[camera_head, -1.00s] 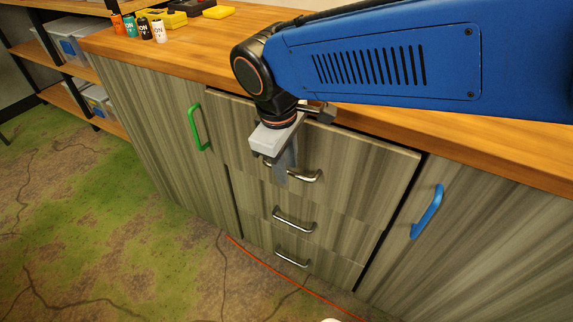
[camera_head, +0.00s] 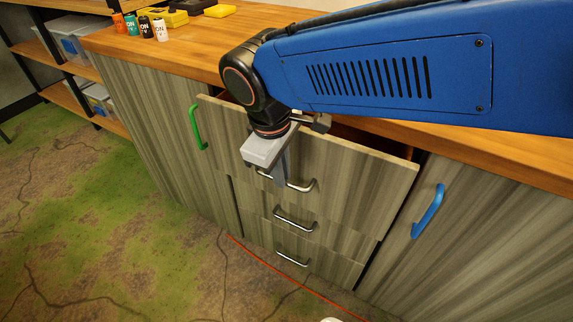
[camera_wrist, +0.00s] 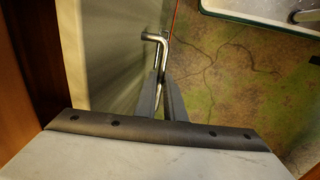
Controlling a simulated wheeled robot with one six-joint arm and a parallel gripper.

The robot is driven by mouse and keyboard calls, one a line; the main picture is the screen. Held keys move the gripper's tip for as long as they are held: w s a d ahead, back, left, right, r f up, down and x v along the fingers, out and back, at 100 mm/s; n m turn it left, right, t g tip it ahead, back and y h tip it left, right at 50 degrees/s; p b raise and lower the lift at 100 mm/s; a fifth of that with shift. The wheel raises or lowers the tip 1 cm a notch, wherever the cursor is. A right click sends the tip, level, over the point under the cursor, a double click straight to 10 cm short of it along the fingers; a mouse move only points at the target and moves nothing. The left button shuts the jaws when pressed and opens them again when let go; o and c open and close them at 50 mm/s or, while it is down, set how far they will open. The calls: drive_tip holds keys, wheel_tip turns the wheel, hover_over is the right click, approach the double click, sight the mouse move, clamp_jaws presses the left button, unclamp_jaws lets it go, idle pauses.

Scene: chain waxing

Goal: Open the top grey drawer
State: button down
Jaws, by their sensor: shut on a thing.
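The top grey drawer (camera_head: 345,180) has a wood-grain front that stands out from the cabinet, so the drawer is partly open. Its silver bar handle (camera_head: 303,187) runs across the front. My gripper (camera_head: 281,180) points down at the handle and is shut on it. In the wrist view, the handle (camera_wrist: 155,38) shows between and beyond the fingers of my gripper (camera_wrist: 162,85). The fingers hide part of the handle. The drawer's inside is mostly hidden by my arm.
Two lower drawers with silver handles (camera_head: 295,219) are shut. A green-handled door (camera_head: 198,128) is at left and a blue-handled door (camera_head: 427,212) at right. Batteries (camera_head: 160,30) stand on the wooden worktop (camera_head: 200,52). An orange cable (camera_head: 300,288) lies on the floor.

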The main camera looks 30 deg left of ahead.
drive_tip(key=s, duration=2.8)
drive_tip(key=c, duration=1.8)
unclamp_jaws()
drive_tip(key=shift+c, duration=0.2)
wheel_tip(320, 180, up, 7)
drive_tip(key=s, duration=0.1)
drive_tip(key=shift+s+r, duration=0.15)
drive_tip(key=shift+s, duration=0.05)
